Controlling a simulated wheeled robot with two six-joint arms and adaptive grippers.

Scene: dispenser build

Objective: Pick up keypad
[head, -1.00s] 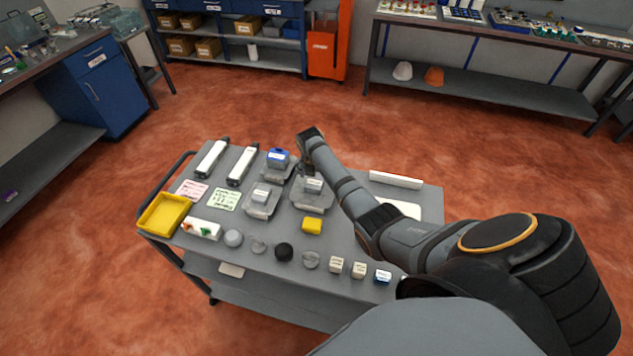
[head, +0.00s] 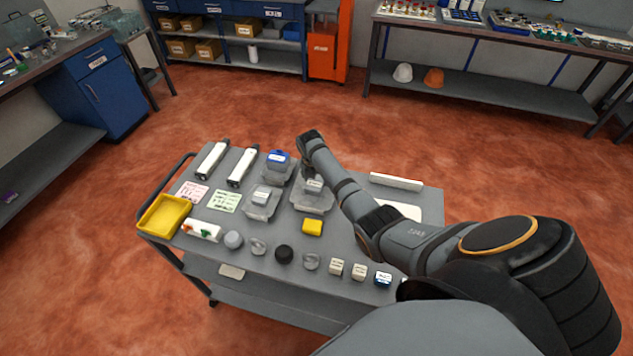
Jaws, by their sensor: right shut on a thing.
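My right gripper (head: 308,172) reaches over the cart from the right and points down at a small grey-white labelled block (head: 314,185). The gripper is shut on this block, which is at or just above a clear tray (head: 312,204). The fingertips are small and partly hidden by the wrist. The block's label is too small to read, so I cannot confirm from its face that it is the keypad. A similar pale block (head: 262,195) sits on another clear tray to the left, and a blue-topped block (head: 278,158) on one behind. My left gripper is not in view.
The grey cart (head: 276,225) also holds a yellow tray (head: 166,215), two white tubes (head: 241,166), a yellow block (head: 312,227), a black round part (head: 284,253) and several small labelled cubes (head: 359,270) along the front. A white bar (head: 396,181) lies at the right.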

